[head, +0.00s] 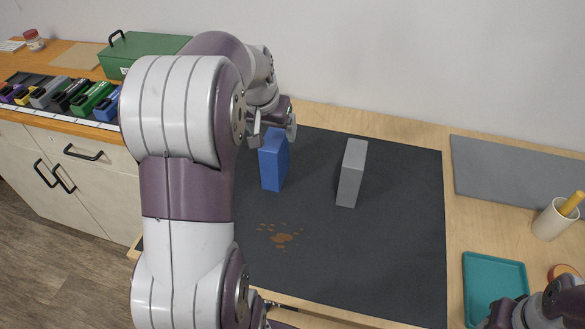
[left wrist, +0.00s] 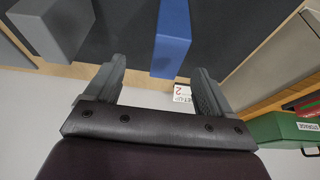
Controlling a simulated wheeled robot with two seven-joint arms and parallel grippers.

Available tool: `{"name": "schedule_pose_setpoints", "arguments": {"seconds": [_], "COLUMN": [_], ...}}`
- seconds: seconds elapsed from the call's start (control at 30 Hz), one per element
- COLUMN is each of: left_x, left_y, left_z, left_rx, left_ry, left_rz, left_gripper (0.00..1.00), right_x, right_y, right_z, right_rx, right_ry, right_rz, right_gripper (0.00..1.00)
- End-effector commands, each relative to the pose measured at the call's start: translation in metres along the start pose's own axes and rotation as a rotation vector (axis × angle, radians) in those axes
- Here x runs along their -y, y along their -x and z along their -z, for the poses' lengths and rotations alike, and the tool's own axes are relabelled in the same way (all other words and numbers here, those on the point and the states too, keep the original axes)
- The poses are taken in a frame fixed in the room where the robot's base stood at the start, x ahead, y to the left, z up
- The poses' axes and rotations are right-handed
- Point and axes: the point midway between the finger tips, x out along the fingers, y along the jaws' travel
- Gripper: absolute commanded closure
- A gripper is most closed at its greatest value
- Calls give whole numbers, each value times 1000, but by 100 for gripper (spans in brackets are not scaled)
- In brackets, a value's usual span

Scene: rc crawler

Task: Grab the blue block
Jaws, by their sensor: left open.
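The blue block (head: 273,160) stands upright on the dark mat (head: 390,250), towards its back left. My left gripper (head: 279,122) is open at the block's upper back end, with the arm reaching in from the left. In the left wrist view the blue block (left wrist: 173,38) shows ahead of the gap between the two fingers of my left gripper (left wrist: 160,85), with nothing held. Whether a finger touches the block cannot be told. My right gripper (head: 503,315) shows only partly at the bottom right corner, and its jaws are unclear.
A grey block (head: 351,173) stands upright to the right of the blue one; it also shows in the left wrist view (left wrist: 52,28). Brown crumbs (head: 282,238) lie on the mat. A teal tray (head: 494,282), a cup (head: 552,220) and a green box (head: 143,53) stand outside the mat.

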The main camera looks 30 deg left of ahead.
Motion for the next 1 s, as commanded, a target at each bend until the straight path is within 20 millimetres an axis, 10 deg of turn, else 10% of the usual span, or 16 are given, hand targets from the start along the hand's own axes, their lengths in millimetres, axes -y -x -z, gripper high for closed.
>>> {"name": "schedule_pose_setpoints", "arguments": {"seconds": [0.7,1.0], "left_x": [17,17], "left_y": [-119,-123], "left_z": [14,14], "left_rx": [-20,-22], "left_ry": [15,15], "left_rz": [10,10], "left_gripper": [17,27], "right_x": [0,0], "right_y": [-10,-10], "right_z": [-1,-1], "right_rx": [-1,-1], "right_ry": [0,0], "right_rz": [0,0], "right_gripper": [57,57]}}
